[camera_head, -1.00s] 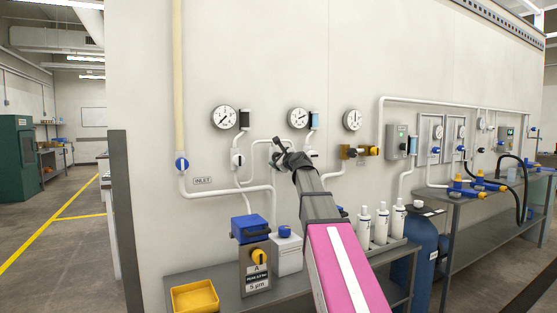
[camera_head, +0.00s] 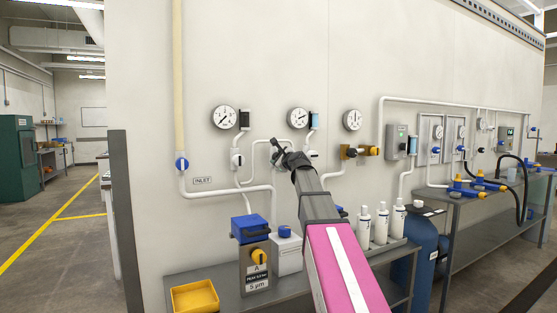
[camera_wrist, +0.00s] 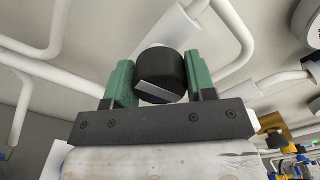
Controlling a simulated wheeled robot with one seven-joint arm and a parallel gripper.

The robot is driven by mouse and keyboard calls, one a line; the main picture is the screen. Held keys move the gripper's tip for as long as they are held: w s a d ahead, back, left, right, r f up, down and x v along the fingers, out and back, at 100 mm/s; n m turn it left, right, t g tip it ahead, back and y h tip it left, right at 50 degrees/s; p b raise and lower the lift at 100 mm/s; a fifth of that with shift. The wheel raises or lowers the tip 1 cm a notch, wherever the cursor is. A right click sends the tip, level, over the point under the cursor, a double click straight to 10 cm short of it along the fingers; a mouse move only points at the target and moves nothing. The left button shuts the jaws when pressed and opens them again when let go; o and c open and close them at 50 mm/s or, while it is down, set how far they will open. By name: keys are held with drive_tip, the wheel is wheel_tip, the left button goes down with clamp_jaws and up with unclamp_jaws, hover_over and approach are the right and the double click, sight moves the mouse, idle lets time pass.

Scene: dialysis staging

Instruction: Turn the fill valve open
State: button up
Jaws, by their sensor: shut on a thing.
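In the wrist view a round black knob (camera_wrist: 160,70) with a pale flat bar across its face sits between the two green fingers of my gripper (camera_wrist: 160,84). The fingers press on it from both sides. The knob is mounted on white pipework, and I take it to be the fill valve's handle; no label on it is readable. In the head view my gripper (camera_head: 284,154) reaches the wall pipes below the middle gauge, and my arm and gripper mostly hide the valve there.
Pressure gauges (camera_head: 225,117) and white pipes run along the wall. A blue-handled inlet valve (camera_head: 182,163) is at left, and a brass fitting with a yellow handle (camera_head: 370,151) is at right. A yellow bin (camera_head: 195,296), a filter housing and white bottles (camera_head: 382,224) stand below on the bench.

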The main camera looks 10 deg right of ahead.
drive_tip(key=n, duration=0.8)
drive_tip(key=shift+f+n, duration=0.1)
drive_tip(key=shift+n, duration=0.2)
drive_tip(key=n, duration=0.4)
drive_tip(key=shift+n, duration=2.1)
drive_tip(key=shift+f, duration=0.1)
drive_tip(key=o, duration=0.9)
